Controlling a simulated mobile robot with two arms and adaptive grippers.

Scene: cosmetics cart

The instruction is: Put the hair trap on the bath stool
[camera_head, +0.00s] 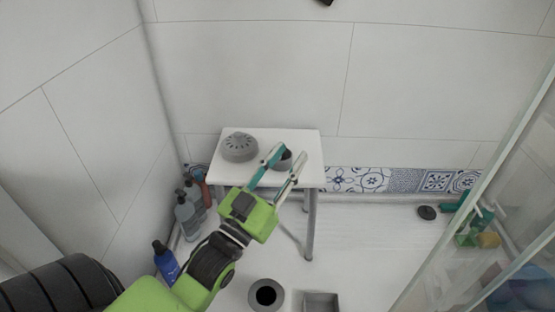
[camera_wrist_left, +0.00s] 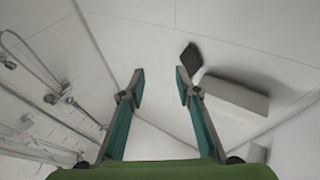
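A grey domed, slotted piece that looks like the hair trap (camera_head: 239,147) rests on the left part of the white bath stool (camera_head: 228,173). My left gripper (camera_head: 285,157) is in front of the stool's right part in the head view, its teal fingers spread apart. In the left wrist view the gripper (camera_wrist_left: 160,80) is also open, with nothing between its fingers. The hair trap lies to the left of the fingertips, apart from them. My right gripper is not in view.
A small dark cup (camera_head: 286,162) shows behind the fingers on the stool. Bottles (camera_head: 186,212) stand left of it, a blue bottle (camera_head: 166,262) nearer. A grey cylinder (camera_head: 266,294) and box (camera_head: 321,302) are in front. A black disc (camera_head: 426,212) lies right, near a glass panel (camera_head: 480,190).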

